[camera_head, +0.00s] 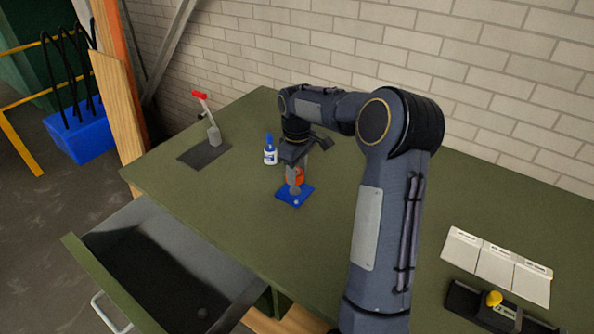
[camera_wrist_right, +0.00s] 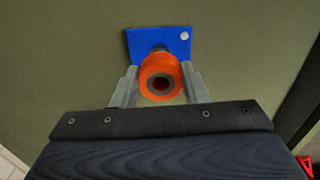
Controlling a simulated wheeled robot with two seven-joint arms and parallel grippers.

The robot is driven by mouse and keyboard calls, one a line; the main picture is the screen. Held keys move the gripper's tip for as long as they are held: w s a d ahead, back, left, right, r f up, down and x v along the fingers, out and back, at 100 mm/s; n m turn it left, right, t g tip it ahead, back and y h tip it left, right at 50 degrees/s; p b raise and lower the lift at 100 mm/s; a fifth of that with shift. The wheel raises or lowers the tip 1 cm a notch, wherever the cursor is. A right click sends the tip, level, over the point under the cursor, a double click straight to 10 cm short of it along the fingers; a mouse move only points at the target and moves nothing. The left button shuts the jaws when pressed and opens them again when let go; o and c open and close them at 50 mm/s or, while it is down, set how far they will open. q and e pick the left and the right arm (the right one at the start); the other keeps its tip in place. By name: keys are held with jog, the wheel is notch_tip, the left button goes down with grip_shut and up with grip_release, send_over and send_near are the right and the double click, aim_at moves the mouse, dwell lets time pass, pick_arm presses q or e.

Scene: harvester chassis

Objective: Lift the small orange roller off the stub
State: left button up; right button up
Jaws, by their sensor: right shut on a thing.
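The small orange roller (camera_wrist_right: 160,67) is a short ring with a dark centre hole, held between the two grey fingers of my right gripper (camera_wrist_right: 158,88). In the head view the roller (camera_head: 295,176) shows between the fingers of my right gripper (camera_head: 294,185), just over the blue base plate (camera_head: 294,197). The blue plate (camera_wrist_right: 182,34) lies on the table behind the roller in the wrist view. A dark bit of the stub shows at the roller's far edge; the rest is hidden. I cannot tell how far the roller sits on it. My left gripper is not in view.
A white bottle with a blue cap (camera_head: 270,152) stands close behind the plate. A red-handled clamp (camera_head: 211,130) stands at the left of the green table. White trays (camera_head: 497,265) and a black holder with a yellow knob (camera_head: 497,306) lie at right. An open drawer (camera_head: 165,270) juts out in front.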

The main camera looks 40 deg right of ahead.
notch_tip(320, 180, up, 3)
jog(key=shift+f+p, duration=0.15)
jog(key=shift+p, duration=0.85)
